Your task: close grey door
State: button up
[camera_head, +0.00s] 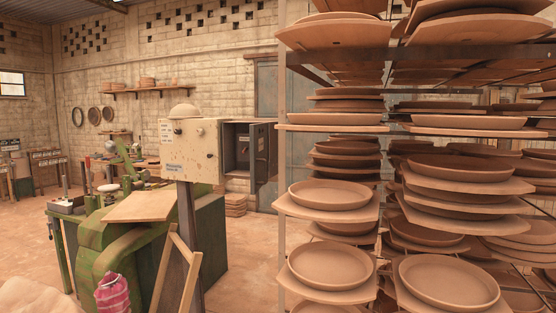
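A cream control box (190,150) with knobs and a label stands on a dark post left of centre. On its right side is a dark grey boxy part (240,150) that looks open towards me. A dark grey door-like panel (262,148) with a small pale label stands out at its right edge, swung away from the box. A tall blue-grey door (267,92) is in the back wall, partly hidden by the box and the rack; I cannot tell if it is fully shut. My gripper is not in view.
A tall rack (282,200) full of clay dishes on boards fills the right side, close to the box. A green machine (115,235) with a wooden board (142,206) stands below left. A wooden frame (178,265) leans near the post. Open floor (245,255) lies between machine and rack.

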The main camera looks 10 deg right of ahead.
aim_at(258, 132)
jog(key=k, duration=0.35)
jog(key=u, duration=0.15)
jog(key=i, duration=0.9)
jog(key=z, duration=1.3)
jog(key=k, duration=0.1)
jog(key=u, duration=2.75)
